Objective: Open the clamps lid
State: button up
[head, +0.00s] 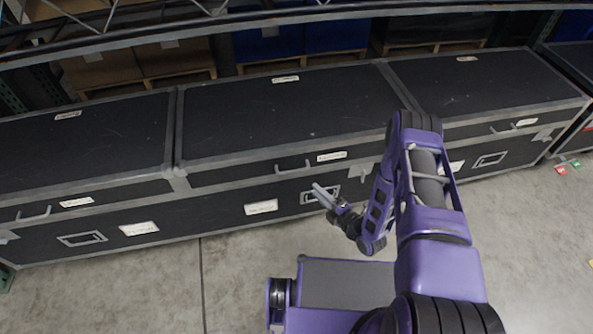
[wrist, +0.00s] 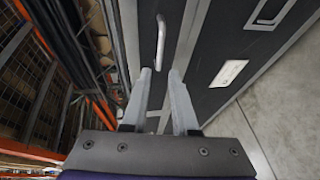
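The black case with grey edging in the middle of the row has its lid (head: 290,108) down flat. A silver bar handle (head: 293,167) sits on the lid's front strip and also shows in the wrist view (wrist: 160,40). My gripper (head: 317,188) is in front of the case, a little below and right of that handle in the head view. In the wrist view my gripper (wrist: 160,72) has its two fingers apart with nothing held. The handle lies ahead of the gap, its near end close to the fingertips; contact cannot be told.
Similar closed black cases stand at left (head: 80,140) and right (head: 480,90). The middle case's lower front has a recessed latch (head: 320,195) and a white label (head: 261,207). Racks with boxes (head: 275,42) stand behind. Concrete floor (head: 150,290) in front is clear.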

aim_at(295, 170)
jog(key=b+x, duration=0.2)
jog(key=x, duration=1.1)
jog(key=shift+w+a+f, duration=0.1)
jog(key=shift+w+a, duration=0.15)
jog(key=shift+c, duration=0.2)
grip_shut()
dwell(0.6)
